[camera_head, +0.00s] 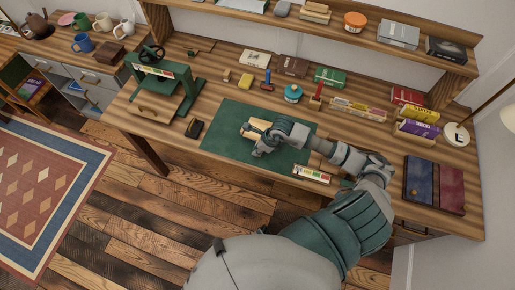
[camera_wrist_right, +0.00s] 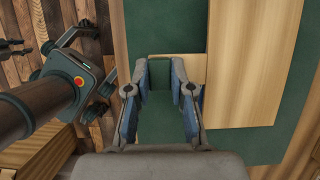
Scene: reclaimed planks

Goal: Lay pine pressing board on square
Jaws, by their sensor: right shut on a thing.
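My right gripper (camera_head: 258,143) is low over the green mat (camera_head: 222,135) on the bench, shut on a pale pine board (camera_head: 260,126). In the right wrist view, its blue-padded fingers (camera_wrist_right: 163,70) meet a narrow pale wooden part beside a broad pine board (camera_wrist_right: 252,60) over the green mat. I cannot tell whether these are one piece. The fingers hide part of the grip, and I cannot make out a separate square. My left gripper (camera_wrist_right: 88,65) appears only in the wrist view, fingers spread and empty, beyond the bench edge above the floor.
A green press (camera_head: 165,80) stands at the left. A dark block (camera_head: 194,128) lies left of the mat. Bottles, boxes and blocks line the back. A small palette strip (camera_head: 312,174) lies by the front edge.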

